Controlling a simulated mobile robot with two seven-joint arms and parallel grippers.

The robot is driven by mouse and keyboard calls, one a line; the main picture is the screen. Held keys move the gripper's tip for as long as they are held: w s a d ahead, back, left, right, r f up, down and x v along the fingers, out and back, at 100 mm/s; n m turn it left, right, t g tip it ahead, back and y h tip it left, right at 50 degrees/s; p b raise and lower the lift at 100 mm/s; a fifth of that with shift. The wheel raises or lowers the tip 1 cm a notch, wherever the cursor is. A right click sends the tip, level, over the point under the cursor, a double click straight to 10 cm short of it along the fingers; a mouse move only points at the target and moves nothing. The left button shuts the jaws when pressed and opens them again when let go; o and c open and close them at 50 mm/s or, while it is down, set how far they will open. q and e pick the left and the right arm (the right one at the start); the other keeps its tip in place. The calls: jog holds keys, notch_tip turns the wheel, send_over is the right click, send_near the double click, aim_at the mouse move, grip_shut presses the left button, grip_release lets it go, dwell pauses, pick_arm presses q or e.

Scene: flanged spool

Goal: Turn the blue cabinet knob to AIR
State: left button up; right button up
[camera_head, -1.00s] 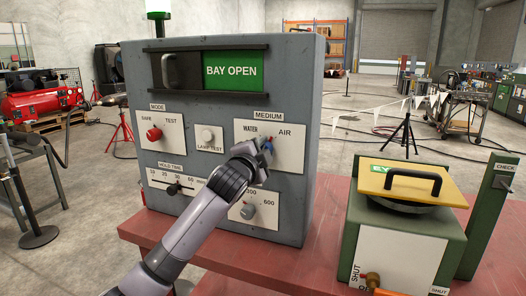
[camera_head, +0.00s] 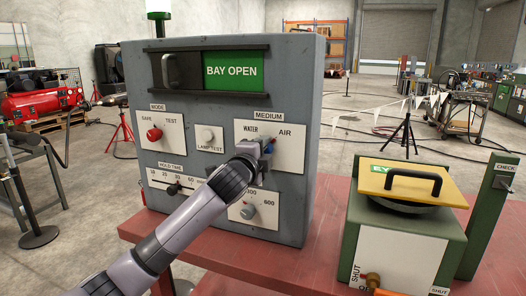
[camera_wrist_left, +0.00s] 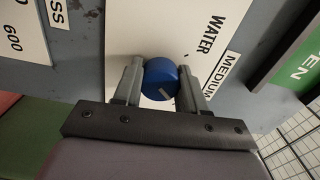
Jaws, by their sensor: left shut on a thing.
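The blue knob (camera_wrist_left: 160,77) sits on the white MEDIUM plate (camera_wrist_left: 150,28) of the grey cabinet (camera_head: 225,125). My left gripper (camera_wrist_left: 161,86) is shut on it, one finger on each side, in the left wrist view. A white mark shows on the lower right part of the knob's face there. In the head view the left gripper (camera_head: 266,150) covers most of the knob, between and below the WATER (camera_head: 250,128) and AIR (camera_head: 285,133) labels. AIR is hidden in the wrist view. My right gripper is not in view.
The cabinet also carries a red MODE knob (camera_head: 154,134), a lamp test button (camera_head: 209,138), a hold time slider (camera_head: 173,189) and a lower grey knob (camera_head: 247,211). A green box (camera_head: 405,235) with a yellow lid stands to the right on the red table (camera_head: 300,262).

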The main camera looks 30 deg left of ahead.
pick_arm(q)
jog(key=shift+f, duration=0.1)
jog(key=o, duration=1.1)
jog(key=shift+c, duration=0.2)
jog(key=b+v, duration=0.1)
jog(key=v, duration=0.6)
